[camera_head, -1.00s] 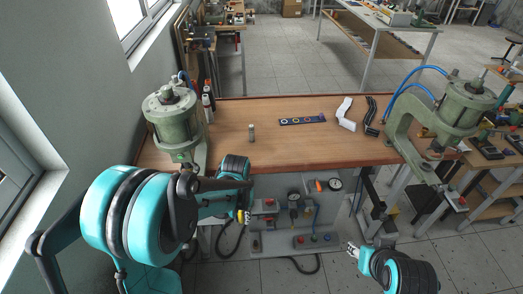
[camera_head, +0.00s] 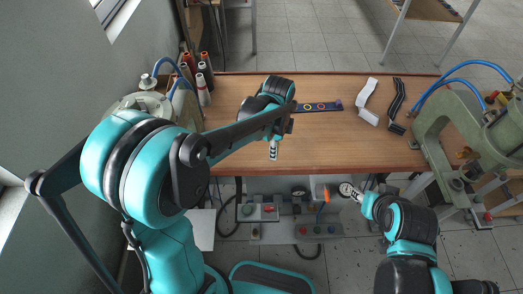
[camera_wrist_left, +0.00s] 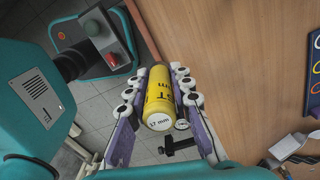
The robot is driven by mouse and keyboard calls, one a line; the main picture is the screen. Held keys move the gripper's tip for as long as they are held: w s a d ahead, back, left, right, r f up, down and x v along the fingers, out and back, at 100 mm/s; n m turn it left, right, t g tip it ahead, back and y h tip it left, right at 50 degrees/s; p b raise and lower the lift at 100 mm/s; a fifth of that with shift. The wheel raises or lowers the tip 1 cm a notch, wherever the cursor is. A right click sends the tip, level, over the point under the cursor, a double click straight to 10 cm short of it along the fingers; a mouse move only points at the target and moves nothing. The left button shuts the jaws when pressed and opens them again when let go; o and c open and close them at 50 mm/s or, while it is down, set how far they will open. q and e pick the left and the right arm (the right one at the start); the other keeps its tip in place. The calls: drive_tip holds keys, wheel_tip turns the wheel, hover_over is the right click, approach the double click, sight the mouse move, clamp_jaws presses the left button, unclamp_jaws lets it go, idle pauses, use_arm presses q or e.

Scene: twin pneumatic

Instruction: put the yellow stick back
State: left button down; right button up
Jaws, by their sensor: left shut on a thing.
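In the head view my left gripper (camera_head: 273,150) is over the table's front part, and I cannot make out the stick there. A dark blue strip with coloured rings (camera_head: 325,106) lies on the table behind it, partly covered by my arm. It also shows at the right edge of the left wrist view (camera_wrist_left: 316,85). My right gripper (camera_head: 352,190) is in front of the table.
The wooden table (camera_head: 350,145) is bare around its front middle. White (camera_head: 366,102) and black (camera_head: 395,108) bent pieces lie right of the strip. Green presses stand left (camera_head: 145,103) and right (camera_head: 440,125). A control panel (camera_head: 318,231) is below.

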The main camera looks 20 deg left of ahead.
use_arm(q)
drive_tip(key=b, duration=0.1)
hover_over(261, 157)
wheel_tip(261, 157, down, 4)
drive_tip(key=shift+f, duration=0.1)
drive_tip(key=shift+w+f+b, duration=0.1)
drive_tip(key=shift+f+b, duration=0.7)
drive_tip(key=shift+f, duration=1.1)
drive_tip(key=shift+f, duration=0.1)
drive_tip(key=c, duration=1.3)
unclamp_jaws()
drive_tip(key=shift+c, duration=0.2)
